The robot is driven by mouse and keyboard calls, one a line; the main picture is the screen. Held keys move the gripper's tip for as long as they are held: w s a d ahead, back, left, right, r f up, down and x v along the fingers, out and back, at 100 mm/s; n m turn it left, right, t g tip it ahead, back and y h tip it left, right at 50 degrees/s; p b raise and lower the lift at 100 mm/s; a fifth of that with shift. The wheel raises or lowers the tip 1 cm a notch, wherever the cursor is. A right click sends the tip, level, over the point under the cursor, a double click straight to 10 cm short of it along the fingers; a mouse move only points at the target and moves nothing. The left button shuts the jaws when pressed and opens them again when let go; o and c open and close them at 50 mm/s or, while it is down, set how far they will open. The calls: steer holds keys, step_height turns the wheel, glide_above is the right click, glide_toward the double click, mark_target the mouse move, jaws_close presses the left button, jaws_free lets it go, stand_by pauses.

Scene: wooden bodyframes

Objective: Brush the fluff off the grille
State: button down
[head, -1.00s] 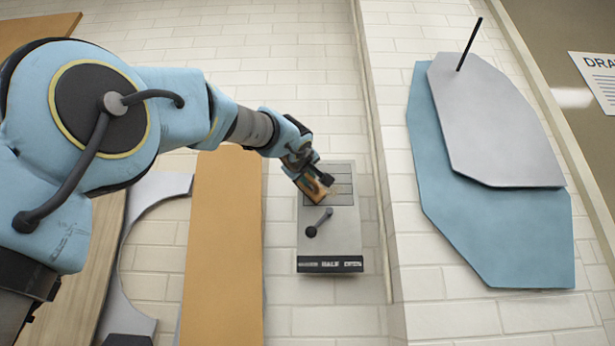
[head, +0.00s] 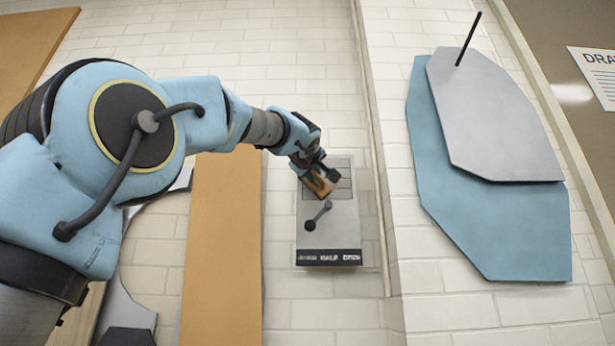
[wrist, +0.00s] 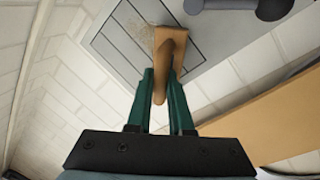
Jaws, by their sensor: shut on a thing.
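The grille (head: 341,166) is a grey slatted panel on the upper part of a light grey wall box. In the wrist view the grille (wrist: 108,50) lies at the top, with a brownish speckled patch of fluff (wrist: 127,30) left of the brush. My gripper (head: 322,174) is in front of the grille's left part in the head view and hides some of it. Its green fingers (wrist: 160,85) are shut on a tan wooden brush (wrist: 168,38), which also shows in the head view (head: 317,184). The brush overlaps the grille's edge; whether it touches cannot be told.
A dark lever (head: 318,216) sticks out of the box below the grille, above a black label strip (head: 329,257). A tan board (head: 222,250) leans at the left. A wall corner and blue and grey panels (head: 490,220) stand at the right.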

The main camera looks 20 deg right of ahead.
steer(key=shift+s+d+b, duration=0.3)
steer(key=shift+s+d, duration=0.15)
steer(key=shift+d, duration=0.4)
steer(key=s+d, duration=0.1)
steer(key=d, duration=0.1)
steer(key=s+d, duration=0.1)
steer(key=d, duration=0.1)
steer(key=d+b, duration=0.1)
steer(key=d, duration=0.1)
steer(key=shift+s+d+f, duration=0.1)
steer(key=shift+s+d, duration=0.15)
steer(key=shift+s, duration=0.15)
steer(key=shift+w+a+b, duration=0.35)
steer(key=shift+w+a, duration=0.15)
steer(key=shift+a, duration=0.6)
steer(key=shift+w+a+b, duration=0.3)
steer(key=shift+w+a, duration=0.2)
steer(key=shift+a, duration=0.6)
steer(key=shift+w+a+b, duration=0.35)
steer(key=shift+w+a, duration=0.15)
steer(key=shift+a, duration=0.6)
steer(key=shift+w+a, duration=0.45)
steer(key=shift+a, duration=0.3)
steer(key=shift+w+a, duration=0.4)
steer(key=shift+a, duration=0.35)
